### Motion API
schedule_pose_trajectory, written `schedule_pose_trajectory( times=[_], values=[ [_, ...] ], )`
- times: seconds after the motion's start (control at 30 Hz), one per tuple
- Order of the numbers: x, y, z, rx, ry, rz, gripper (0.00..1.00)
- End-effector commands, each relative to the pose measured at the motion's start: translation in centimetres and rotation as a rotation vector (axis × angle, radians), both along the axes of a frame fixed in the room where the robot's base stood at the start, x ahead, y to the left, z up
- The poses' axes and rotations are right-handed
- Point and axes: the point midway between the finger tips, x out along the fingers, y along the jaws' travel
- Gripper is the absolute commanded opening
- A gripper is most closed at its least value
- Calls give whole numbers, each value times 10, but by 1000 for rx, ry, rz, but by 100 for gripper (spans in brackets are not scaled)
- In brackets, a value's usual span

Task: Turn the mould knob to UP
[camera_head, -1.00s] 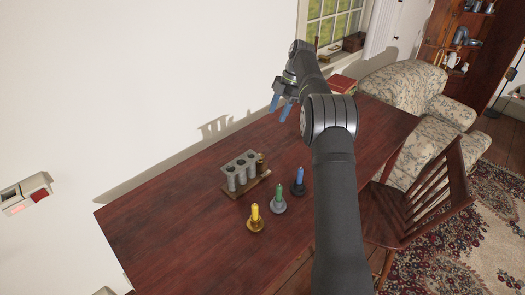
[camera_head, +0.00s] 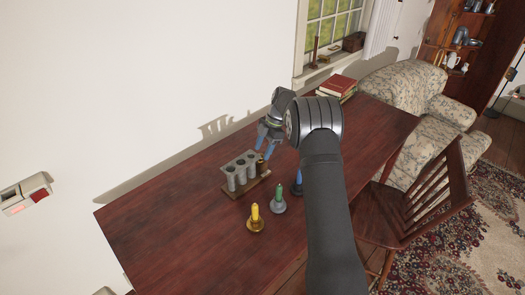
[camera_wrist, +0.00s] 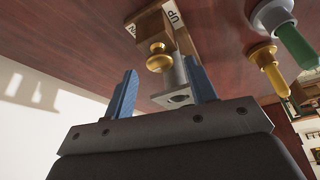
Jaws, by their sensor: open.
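The mould (camera_head: 241,172) is a row of grey tubes on a wooden base in the middle of the table. Its brass knob (camera_head: 262,160) is at the right end; in the wrist view the knob (camera_wrist: 158,57) shows beside a white UP label (camera_wrist: 173,17) and a second label (camera_wrist: 131,30) that I cannot fully read. My gripper (camera_head: 266,143) is open and empty, just above and behind the knob. In the wrist view its blue fingers (camera_wrist: 161,78) stand either side of the knob's line of sight, apart from it. Where the knob points is unclear.
A yellow candle (camera_head: 255,212) and a green candle (camera_head: 279,192) stand in holders in front of the mould. A blue candle (camera_head: 297,183) is partly hidden by my arm. Books (camera_head: 337,86) lie at the table's far end. The left of the table is clear.

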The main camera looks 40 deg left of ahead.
Motion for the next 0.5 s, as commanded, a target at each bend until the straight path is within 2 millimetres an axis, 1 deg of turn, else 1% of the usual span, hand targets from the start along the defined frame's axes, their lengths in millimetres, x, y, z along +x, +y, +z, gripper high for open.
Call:
schedule_pose_trajectory(
  times=[0.13, 0.4, 0.43, 0.47, 0.5],
  values=[
    [-3, 1, -9, 0, 0, 0, 52],
    [-4, 1, -10, 0, -1, 0, 52],
    [-4, 1, -10, 0, -1, 0, 50],
    [-4, 1, -10, 0, -1, 0, 44],
    [-4, 1, -10, 0, -1, 0, 36]
  ],
)
